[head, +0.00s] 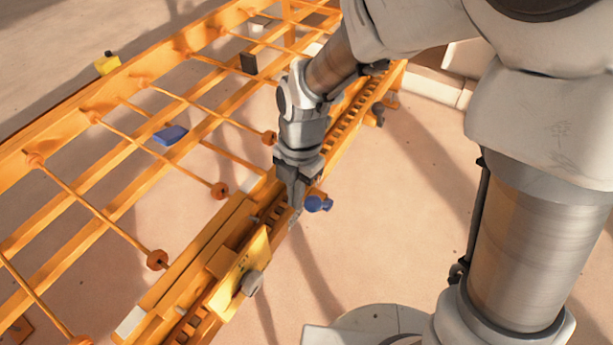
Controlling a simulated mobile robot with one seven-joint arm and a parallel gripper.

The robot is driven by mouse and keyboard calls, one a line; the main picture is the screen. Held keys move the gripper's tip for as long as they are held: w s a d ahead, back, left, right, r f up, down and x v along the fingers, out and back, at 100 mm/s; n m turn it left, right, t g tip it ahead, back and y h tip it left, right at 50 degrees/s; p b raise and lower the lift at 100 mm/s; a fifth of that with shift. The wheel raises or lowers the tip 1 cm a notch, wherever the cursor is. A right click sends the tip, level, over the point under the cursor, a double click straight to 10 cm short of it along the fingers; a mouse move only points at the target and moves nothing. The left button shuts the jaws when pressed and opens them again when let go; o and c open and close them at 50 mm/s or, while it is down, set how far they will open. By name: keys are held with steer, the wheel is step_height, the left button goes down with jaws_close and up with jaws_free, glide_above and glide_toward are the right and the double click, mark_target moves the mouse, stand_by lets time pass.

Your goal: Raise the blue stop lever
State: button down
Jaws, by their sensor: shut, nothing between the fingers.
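A blue part with a rounded knob (318,204), which looks like the blue stop lever, sticks out from the right side of the orange toothed rail (343,132). My gripper (295,209) points down just left of this knob, at the rail. It is shut, with nothing between the fingers. The fingers overlap the lever's inner end in the view, so its root is hidden. I cannot tell whether the fingers touch it.
A yellow plate (240,277) with a grey knob (252,283) sits lower on the rail. Orange rods with round stops (157,260) cross the frame at left. A flat blue block (170,134), a dark block (248,63) and a yellow block (107,64) lie there.

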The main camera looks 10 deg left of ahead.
mark_target(306, 205)
step_height(306, 205, down, 10)
steer(key=b, duration=0.4)
steer(key=w, duration=0.1)
steer(key=w+d+r, duration=0.1)
steer(key=shift+w+d+r, duration=0.1)
steer(key=shift+w+d, duration=0.05)
steer(key=shift+w, duration=0.2)
steer(key=shift+r, duration=0.1)
steer(key=shift+w+d+r+g, duration=0.1)
steer(key=shift+w+r+g, duration=0.15)
steer(key=shift+w+g, duration=0.1)
